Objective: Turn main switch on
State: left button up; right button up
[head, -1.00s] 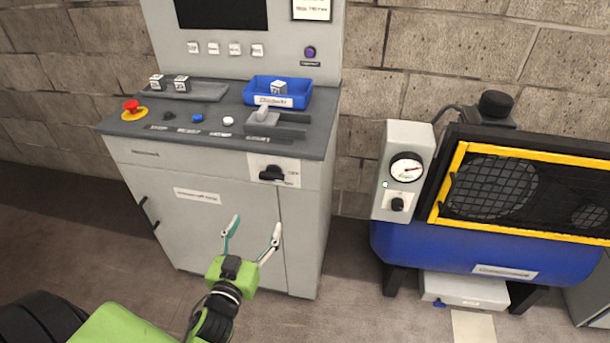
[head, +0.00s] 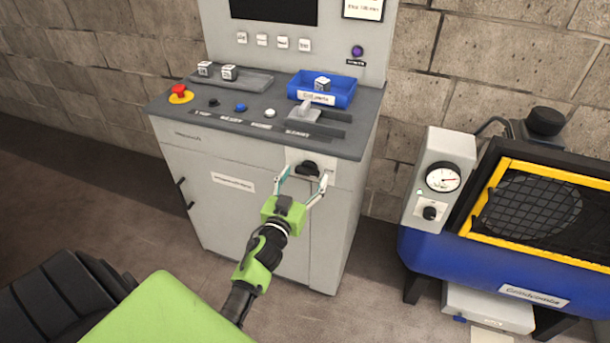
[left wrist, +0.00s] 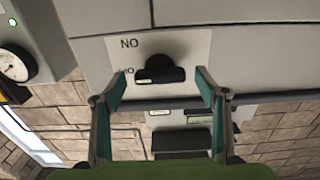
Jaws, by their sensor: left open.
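The main switch is a black rotary knob (head: 308,168) on a white plate on the upper front of the grey cabinet. It also shows in the left wrist view as a black knob (left wrist: 160,70), its grip bar lying across the picture, with partly covered lettering beside it. My left gripper (head: 304,177) is open in front of the knob, one finger towards each side. In the left wrist view my left gripper (left wrist: 160,80) has its teal-padded fingers either side of the knob with gaps. Contact is not visible. My right gripper is not in view.
The console top (head: 210,131) overhangs above the switch and holds a red emergency button (head: 179,91), a lever (head: 304,112) and a blue tray (head: 336,96). A blue compressor with a gauge panel (head: 443,178) stands to the right. Floor shows between them.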

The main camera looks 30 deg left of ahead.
pick_arm(q)
jog(key=shift+w+a, duration=0.1)
jog(key=shift+w, duration=0.35)
jog(key=c, duration=1.1)
